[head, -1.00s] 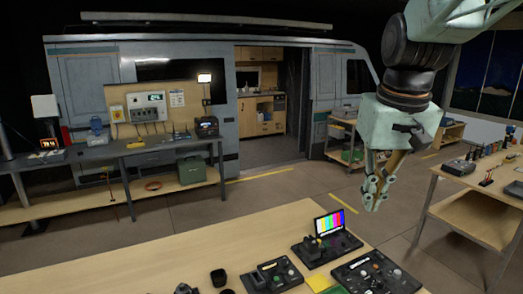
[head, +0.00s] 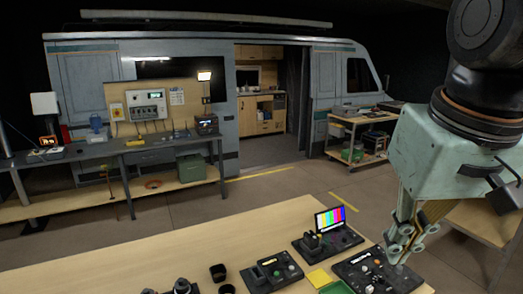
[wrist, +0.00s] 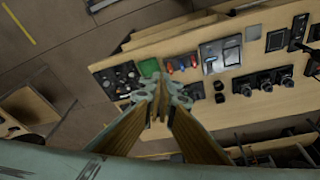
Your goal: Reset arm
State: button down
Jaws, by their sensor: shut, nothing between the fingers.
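My gripper (head: 402,256) is at the right of the head view, pointing down above the right end of the near workbench (head: 130,262). Its fingers are together with nothing between them. In the head view it overlaps the edge of a black control panel (head: 365,272). In the wrist view the closed fingertips (wrist: 160,84) are at the centre, over the bench edge, with devices on the bench beyond them. The height of the fingertips above the bench is hard to tell.
A tool cart (head: 360,135) stands by the van (head: 80,85). A long side bench (head: 100,155) is at the left. The floor between is clear.

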jog(key=s+a+f+b, duration=0.1)
jog(key=s+f, duration=0.3)
jog(key=s, duration=0.6)
jog(key=shift+t, duration=0.3)
jog(key=shift+r, duration=0.1)
dwell(0.8)
